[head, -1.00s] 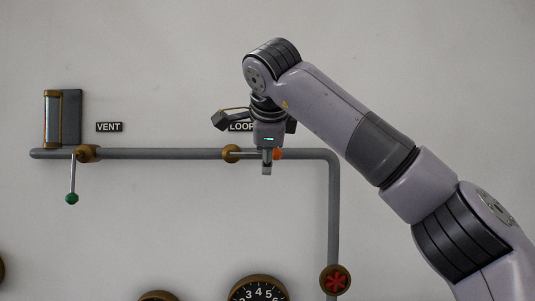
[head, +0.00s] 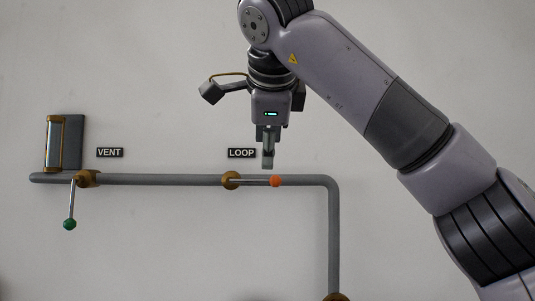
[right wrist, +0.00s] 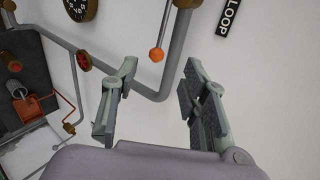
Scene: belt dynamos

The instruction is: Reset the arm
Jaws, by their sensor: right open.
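My right gripper (head: 268,160) points down in the head view, in front of the wall and just above the orange knob of the LOOP valve lever (head: 255,181). In the right wrist view my right gripper (right wrist: 158,98) has its two fingers wide apart with nothing between them. The orange knob (right wrist: 156,55) shows beyond the fingers, apart from them. The LOOP lever lies level along the grey pipe (head: 150,180). My left gripper is in neither view.
The LOOP sign (head: 241,153) is left of the gripper. A red handwheel (right wrist: 83,61) and a gauge (right wrist: 80,8) show in the wrist view.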

